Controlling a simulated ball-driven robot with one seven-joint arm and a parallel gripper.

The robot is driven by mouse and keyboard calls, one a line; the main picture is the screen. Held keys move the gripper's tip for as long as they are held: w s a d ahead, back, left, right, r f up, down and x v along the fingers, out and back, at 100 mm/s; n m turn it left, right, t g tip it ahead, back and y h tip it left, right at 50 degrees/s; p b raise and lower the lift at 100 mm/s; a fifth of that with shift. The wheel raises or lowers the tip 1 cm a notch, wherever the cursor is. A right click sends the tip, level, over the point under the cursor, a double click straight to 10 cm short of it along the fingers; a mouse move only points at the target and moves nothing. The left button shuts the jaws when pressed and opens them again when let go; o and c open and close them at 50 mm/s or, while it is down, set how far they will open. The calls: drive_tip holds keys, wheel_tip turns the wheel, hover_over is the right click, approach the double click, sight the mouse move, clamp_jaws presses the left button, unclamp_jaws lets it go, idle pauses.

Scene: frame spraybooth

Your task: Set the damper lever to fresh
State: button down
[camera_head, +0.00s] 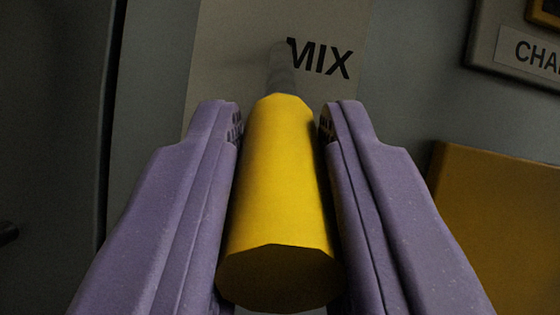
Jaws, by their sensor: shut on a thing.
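The damper lever's yellow handle (283,190) fills the middle of the view, its blunt end towards me. A thin grey shaft (281,72) runs from its far end to a pale plate (230,50). The plate carries the black word "MIX" just right of the shaft. No "fresh" mark shows in view. My gripper (281,125) has one purple finger on each side of the handle and is shut on it. The handle partly hides the inner faces of the fingers.
A dark vertical edge (108,130) runs down the left side. At the upper right is a framed panel with a cut-off label (530,52) reading "CHA". An orange-brown box-like thing (500,220) stands at the right, close beside my right finger in the picture.

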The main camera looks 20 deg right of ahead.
sight(286, 104)
drive_tip(key=r+g+p, duration=0.1)
drive_tip(key=r+p, duration=0.1)
drive_tip(key=p, duration=0.1)
drive_tip(key=r+g+y+p, duration=0.1)
drive_tip(key=r+g+p, duration=0.1)
drive_tip(key=r+p, duration=0.1)
drive_tip(key=s+r+g+p, duration=0.1)
drive_tip(key=r+g+p, duration=0.1)
drive_tip(key=p, duration=0.3)
drive_tip(key=shift+s+a+r+y, duration=0.1)
drive_tip(key=shift+a+r+y, duration=0.1)
drive_tip(key=shift+r+y, duration=0.15)
drive_tip(key=w+r+g+y+p, duration=0.2)
drive_tip(key=r+g+p, duration=0.5)
drive_tip(key=p, duration=0.5)
drive_tip(key=shift+w+d+g, duration=0.3)
drive_tip(key=shift+w+d, duration=0.15)
drive_tip(key=shift+w, duration=0.15)
drive_tip(key=shift+r, duration=0.15)
drive_tip(key=c, duration=0.9)
unclamp_jaws()
drive_tip(key=shift+w, duration=0.1)
drive_tip(key=v, duration=0.7)
drive_tip(key=shift+s+r+p, duration=0.2)
drive_tip(key=shift+s+p, duration=0.15)
drive_tip(key=shift+w+a, duration=0.1)
